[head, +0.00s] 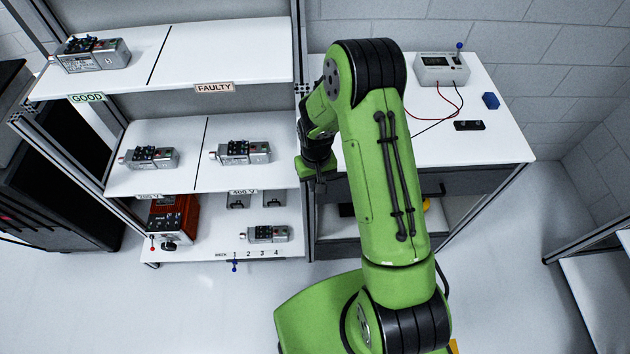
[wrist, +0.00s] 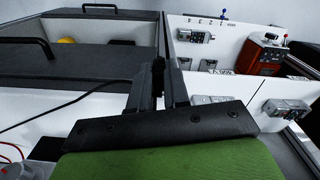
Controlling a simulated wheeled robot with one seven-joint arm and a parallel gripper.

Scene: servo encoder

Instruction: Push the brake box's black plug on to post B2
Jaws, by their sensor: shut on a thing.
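The grey box with a red and a black lead, likely the brake box (head: 442,68), stands on the white bench at the right back. Its black lead (head: 437,124) runs left behind my arm. In the wrist view a black lead (wrist: 70,105) comes from the left up to my gripper (wrist: 158,78). My gripper is shut on the lead's end, likely the black plug, which is dark and mostly hidden between the fingers. The gripper is by the gap between shelf rack and bench. Motor units with small posts stand on the shelves; post B2 cannot be made out.
One motor unit (head: 92,53) is on the top shelf, two (head: 150,158) (head: 240,152) on the middle, one (head: 268,234) on the bottom beside an orange box (head: 173,220). A rack upright (head: 300,60) stands close to my arm. A black block (head: 469,125) lies on the bench.

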